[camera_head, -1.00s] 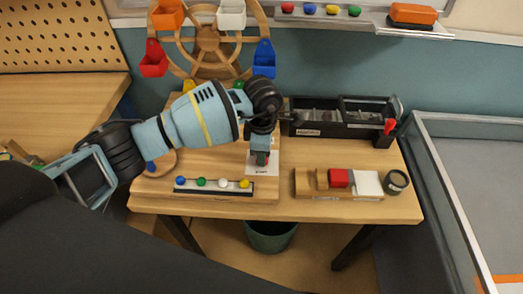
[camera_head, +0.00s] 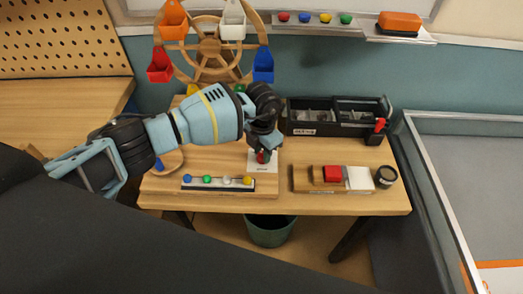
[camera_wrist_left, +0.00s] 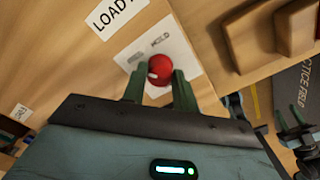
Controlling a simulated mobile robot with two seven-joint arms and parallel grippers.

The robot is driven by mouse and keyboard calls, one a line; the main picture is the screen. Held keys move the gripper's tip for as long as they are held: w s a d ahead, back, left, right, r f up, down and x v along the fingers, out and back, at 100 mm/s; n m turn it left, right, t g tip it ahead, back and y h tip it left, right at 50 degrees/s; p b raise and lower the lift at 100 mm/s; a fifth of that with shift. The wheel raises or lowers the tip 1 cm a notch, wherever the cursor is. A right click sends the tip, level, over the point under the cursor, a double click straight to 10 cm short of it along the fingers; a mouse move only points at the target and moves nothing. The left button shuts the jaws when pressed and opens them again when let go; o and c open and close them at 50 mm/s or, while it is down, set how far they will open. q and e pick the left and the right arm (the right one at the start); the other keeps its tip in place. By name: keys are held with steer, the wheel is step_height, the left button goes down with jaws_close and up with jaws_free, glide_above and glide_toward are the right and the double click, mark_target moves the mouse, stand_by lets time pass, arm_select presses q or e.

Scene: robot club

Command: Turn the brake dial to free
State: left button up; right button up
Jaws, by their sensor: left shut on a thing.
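The brake dial is a red round knob with a white mark; it shows in the left wrist view (camera_wrist_left: 159,69) and, partly covered, in the head view (camera_head: 263,156). It sits on a white plate (camera_wrist_left: 184,52) that carries the word HOLD and a fainter label to its left that I cannot read clearly. The white mark is on the dial's left side in the wrist view. My left gripper (camera_head: 264,150) is over the plate, its two dark green fingers (camera_wrist_left: 158,88) on either side of the dial and shut on it.
A strip of coloured balls (camera_head: 217,183) lies in front. A black organiser (camera_head: 330,116) and a wooden block with a red piece (camera_head: 333,174) are to the right. A bin (camera_head: 270,231) is below.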

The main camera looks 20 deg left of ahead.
mark_target(262, 154)
arm_select(q)
steer(key=shift+n, duration=0.4)
steer(key=o, duration=1)
steer(key=shift+r, duration=0.1)
step_height(262, 154, up, 8)
steer(key=shift+f+p, duration=0.15)
steer(key=shift+p, duration=0.2)
